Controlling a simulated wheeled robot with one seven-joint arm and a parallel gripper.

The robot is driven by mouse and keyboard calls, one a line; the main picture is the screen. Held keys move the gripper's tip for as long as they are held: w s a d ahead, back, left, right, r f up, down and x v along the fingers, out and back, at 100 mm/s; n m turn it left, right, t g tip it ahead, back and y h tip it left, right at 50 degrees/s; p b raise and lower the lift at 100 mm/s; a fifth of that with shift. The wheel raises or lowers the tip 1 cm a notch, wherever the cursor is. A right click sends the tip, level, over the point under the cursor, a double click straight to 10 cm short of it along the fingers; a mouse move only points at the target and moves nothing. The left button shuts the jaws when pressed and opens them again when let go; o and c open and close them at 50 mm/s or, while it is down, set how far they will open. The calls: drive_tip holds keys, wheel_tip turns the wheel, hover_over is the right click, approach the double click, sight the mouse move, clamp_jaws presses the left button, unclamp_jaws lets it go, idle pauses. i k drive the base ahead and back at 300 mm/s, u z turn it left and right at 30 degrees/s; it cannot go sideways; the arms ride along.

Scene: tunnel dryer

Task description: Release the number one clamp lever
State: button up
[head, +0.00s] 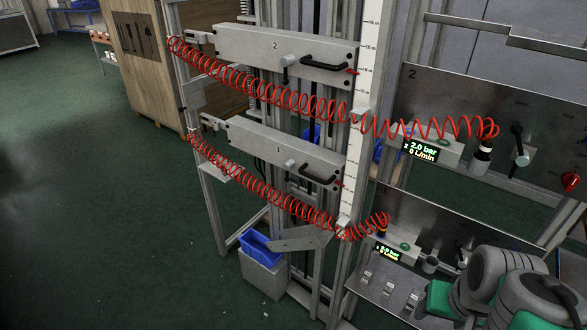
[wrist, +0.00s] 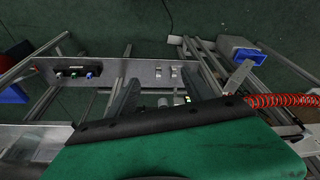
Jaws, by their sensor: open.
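A lower grey beam (head: 262,143) hangs on the frame in the middle of the head view, below a like beam (head: 245,45) marked 2. Its own number is too small to read surely. The lower beam carries a small grey lever (head: 290,164) and, to its right, a black bent handle (head: 318,180); I cannot tell which is the clamp lever. Nothing touches either one. My grey and green arm is folded at the lower right, well apart from the beam. A green and black part fills the lower wrist view.
A panel marked 2 (head: 455,95) stands right, with a lower panel (head: 450,215) partly behind my arm. A blue bin (head: 260,246) sits on a grey box below. Green floor (head: 90,200) is clear at left.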

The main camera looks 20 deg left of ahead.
sight(289, 164)
drive_tip(key=u, duration=3.2)
drive_tip(key=i, duration=0.65)
drive_tip(key=z, duration=2.55)
